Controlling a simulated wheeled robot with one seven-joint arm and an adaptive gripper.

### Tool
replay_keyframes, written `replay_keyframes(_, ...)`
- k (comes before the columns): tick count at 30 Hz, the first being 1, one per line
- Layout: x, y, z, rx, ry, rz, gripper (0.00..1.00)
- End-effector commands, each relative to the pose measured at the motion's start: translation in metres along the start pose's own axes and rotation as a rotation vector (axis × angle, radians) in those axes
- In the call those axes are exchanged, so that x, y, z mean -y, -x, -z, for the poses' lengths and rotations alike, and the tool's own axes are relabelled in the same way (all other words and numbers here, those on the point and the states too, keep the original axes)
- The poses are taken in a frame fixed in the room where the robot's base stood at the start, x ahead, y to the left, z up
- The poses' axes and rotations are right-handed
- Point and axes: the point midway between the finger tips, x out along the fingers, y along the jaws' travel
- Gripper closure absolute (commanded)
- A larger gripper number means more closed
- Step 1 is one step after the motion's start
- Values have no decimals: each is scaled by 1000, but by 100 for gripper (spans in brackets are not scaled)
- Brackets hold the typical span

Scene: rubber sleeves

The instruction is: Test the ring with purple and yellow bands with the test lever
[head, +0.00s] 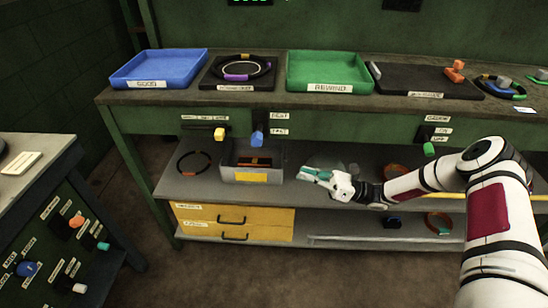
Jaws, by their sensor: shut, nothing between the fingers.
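The ring with purple and yellow bands (236,77) lies on a dark test pad (212,78) on the bench top, purple at the front and yellow at the back. A pale circle shows inside it. The blue lever (257,138), beside small labels that seem to read TEST, is on the bench front below the pad. My gripper (303,174) is shut and empty, below the bench top over the lower shelf, right of the blue lever and apart from it.
A blue GOOD tray (117,80) and a green REWIND tray (293,80) flank the pad. A yellow lever (219,134) is left of the blue one, a green lever (428,149) right. A grey bin (228,174) and dark ring (181,163) stand on the lower shelf.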

Motion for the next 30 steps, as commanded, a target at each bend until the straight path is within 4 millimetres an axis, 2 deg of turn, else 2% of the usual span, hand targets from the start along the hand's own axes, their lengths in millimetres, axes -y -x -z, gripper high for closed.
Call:
replay_keyframes(5, 0, -15, -1, 4, -1, 0, 100)
replay_keyframes(19, -1, -104, -1, 2, -1, -2, 100)
replay_keyframes(24, 0, -118, -20, 1, 2, 1, 100)
replay_keyframes(30, 0, -127, -28, 1, 0, 1, 100)
